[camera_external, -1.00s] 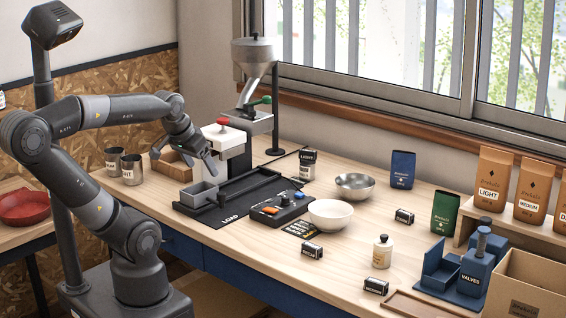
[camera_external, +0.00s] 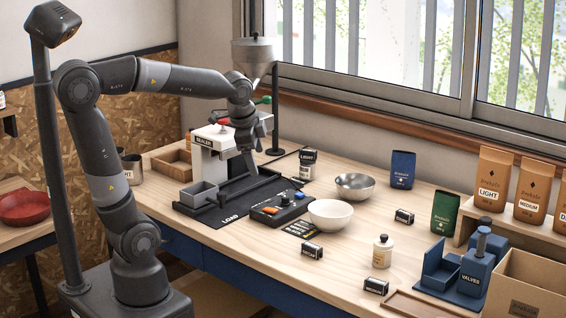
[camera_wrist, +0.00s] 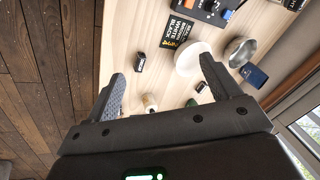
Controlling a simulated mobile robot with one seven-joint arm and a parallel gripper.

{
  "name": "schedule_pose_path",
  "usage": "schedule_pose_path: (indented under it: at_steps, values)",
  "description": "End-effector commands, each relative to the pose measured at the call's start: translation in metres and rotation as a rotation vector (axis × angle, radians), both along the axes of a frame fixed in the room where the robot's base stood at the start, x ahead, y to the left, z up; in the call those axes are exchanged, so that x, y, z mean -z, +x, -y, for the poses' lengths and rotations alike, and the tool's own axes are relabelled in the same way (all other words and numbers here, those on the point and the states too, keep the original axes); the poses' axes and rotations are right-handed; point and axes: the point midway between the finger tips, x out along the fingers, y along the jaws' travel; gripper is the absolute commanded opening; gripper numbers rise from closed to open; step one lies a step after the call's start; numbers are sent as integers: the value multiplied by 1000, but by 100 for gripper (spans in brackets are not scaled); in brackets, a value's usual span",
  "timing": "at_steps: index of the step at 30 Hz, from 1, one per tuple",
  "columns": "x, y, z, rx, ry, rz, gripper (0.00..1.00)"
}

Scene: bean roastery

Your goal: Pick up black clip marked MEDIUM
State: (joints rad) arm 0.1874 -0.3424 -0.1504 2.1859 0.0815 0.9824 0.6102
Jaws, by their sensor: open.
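The black clip with a white label that appears to read MEDIUM (camera_external: 376,286) lies near the front edge of the bench, in front of the cream bottle (camera_external: 382,252). Two similar black clips lie apart from it: one with a hard-to-read label (camera_external: 312,250) by the white bowl, and one (camera_external: 404,216) farther back. My gripper (camera_external: 250,172) is over the sealer area, far left of the MEDIUM clip. In the wrist view its fingers (camera_wrist: 163,82) are spread with nothing between them. I cannot pick out the MEDIUM clip clearly in that view.
Bare wood surrounds the clip.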

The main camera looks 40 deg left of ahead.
Motion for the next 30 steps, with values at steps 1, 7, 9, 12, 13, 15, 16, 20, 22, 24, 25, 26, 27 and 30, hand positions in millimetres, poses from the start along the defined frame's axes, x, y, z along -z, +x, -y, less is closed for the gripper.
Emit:
schedule_pose_path:
  at_steps: [1,7,9,12,13,15,16,20,22,24,25,26,27,30]
  values:
    - [3,11,20,106,34,-23,82]
    - [15,42,95,539,158,-88,82]
    - [22,49,123,692,196,-110,82]
    - [34,57,164,909,240,-138,82]
    - [38,58,177,975,251,-145,82]
    - [49,60,207,1127,277,-164,82]
    - [54,60,220,1193,286,-170,82]
    - [77,57,275,1473,317,-196,82]
    - [90,53,303,1616,326,-205,82]
    - [102,48,327,1742,333,-212,82]
    - [107,45,336,1792,334,-214,82]
    - [111,43,344,1836,336,-217,82]
    - [116,40,354,1886,336,-217,82]
    - [126,34,371,1981,336,-219,82]
